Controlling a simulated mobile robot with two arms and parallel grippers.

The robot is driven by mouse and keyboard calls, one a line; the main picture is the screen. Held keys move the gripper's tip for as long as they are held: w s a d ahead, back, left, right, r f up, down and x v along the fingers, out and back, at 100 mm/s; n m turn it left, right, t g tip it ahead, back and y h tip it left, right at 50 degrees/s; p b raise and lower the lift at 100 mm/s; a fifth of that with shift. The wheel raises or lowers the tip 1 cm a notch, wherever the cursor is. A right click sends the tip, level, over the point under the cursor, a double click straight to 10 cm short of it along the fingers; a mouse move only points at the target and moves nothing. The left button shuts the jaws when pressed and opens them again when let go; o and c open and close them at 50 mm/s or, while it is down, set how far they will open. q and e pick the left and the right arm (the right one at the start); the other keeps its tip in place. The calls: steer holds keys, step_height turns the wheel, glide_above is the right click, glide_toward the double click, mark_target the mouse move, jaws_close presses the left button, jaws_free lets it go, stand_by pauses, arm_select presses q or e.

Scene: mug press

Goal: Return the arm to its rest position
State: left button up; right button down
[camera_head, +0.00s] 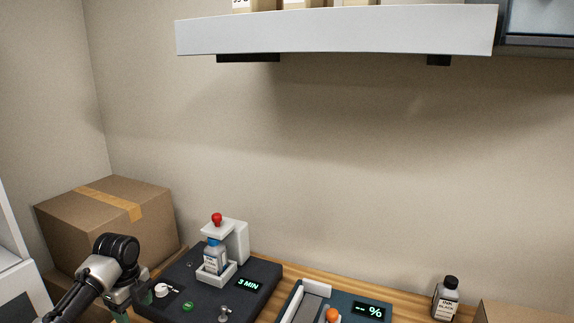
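My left arm comes in at the lower left, over the left edge of the black machine. My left gripper (133,306) hangs at its end, pointing down beside the machine. Its fingertips are partly cut off by the bottom edge, so I cannot tell how far apart they are. I see nothing clearly held in it. My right gripper and arm are not in view.
The black machine (185,283) reads "3 MIN" and has a bottle (214,258) upright in its white holder under a red knob (217,219). A second device (345,304) reads "-- %". A dark-capped bottle (446,300) stands right. A cardboard box (110,220) is behind my arm; a shelf (335,32) hangs above.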

arm_select(q)
steer(key=s+d+f+n, duration=0.6)
steer(key=s+d+f, duration=0.7)
steer(key=d, duration=0.1)
steer(key=s+d+r+n+t, duration=0.1)
steer(key=s+r+n+t, duration=0.1)
steer(key=s+n, duration=0.7)
steer(key=s+r+n+t, duration=0.15)
steer(key=s+n, duration=0.35)
steer(key=s, duration=0.8)
step_height(320, 180, down, 27)
steer(key=s+g, duration=0.1)
steer(key=g, duration=0.1)
steer(key=s+a+f, duration=0.2)
steer(key=s+f, duration=1.2)
steer(key=s, duration=0.1)
steer(key=shift+s+a+f+g, duration=0.3)
steer(key=shift+s+a+g, duration=0.05)
steer(key=shift+a, duration=0.05)
